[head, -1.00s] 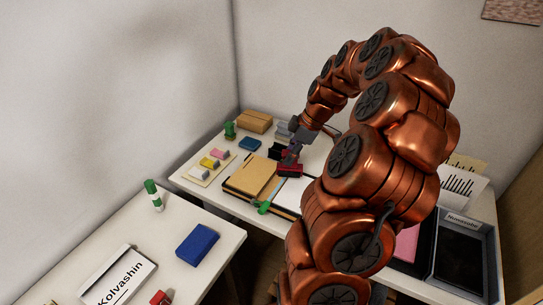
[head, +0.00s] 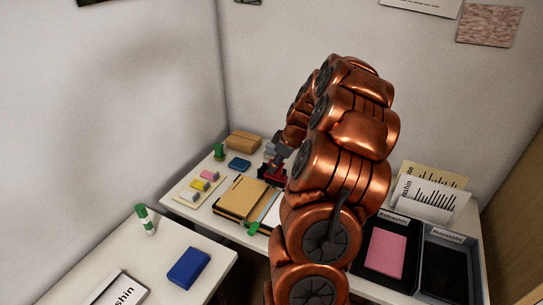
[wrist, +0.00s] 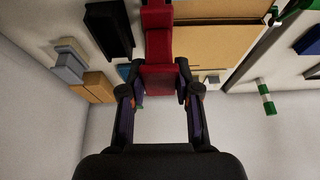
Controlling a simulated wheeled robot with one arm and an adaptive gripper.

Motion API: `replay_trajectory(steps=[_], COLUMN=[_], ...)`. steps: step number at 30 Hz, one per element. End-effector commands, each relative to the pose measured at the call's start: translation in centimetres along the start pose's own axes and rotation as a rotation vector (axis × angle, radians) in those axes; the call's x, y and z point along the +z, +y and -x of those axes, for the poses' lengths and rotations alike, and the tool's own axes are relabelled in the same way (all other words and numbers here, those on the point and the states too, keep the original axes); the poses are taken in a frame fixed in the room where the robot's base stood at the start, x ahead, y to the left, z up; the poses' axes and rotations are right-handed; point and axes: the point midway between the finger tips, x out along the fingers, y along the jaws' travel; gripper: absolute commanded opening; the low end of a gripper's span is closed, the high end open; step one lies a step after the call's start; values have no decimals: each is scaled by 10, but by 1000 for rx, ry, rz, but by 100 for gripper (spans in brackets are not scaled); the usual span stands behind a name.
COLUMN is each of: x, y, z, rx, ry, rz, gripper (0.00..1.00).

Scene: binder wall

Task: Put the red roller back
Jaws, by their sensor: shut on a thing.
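I cannot tell whether the roller touches the desk. My arm hides part of the desk to its right.
A black object (wrist: 108,28) lies beside the roller. A cardboard box (head: 243,141), a blue block (head: 239,163) and a tray of small coloured pieces (head: 188,197) stand left. Black trays (head: 445,270) stand right.

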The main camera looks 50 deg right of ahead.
Motion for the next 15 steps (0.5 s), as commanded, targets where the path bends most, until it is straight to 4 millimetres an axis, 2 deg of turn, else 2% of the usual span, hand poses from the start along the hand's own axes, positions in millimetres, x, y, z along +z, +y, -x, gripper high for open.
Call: replay_trajectory(steps=[15], x=[-32], y=[54], z=[-17], rx=[0], ry=[-2], rz=[3], gripper=[0])
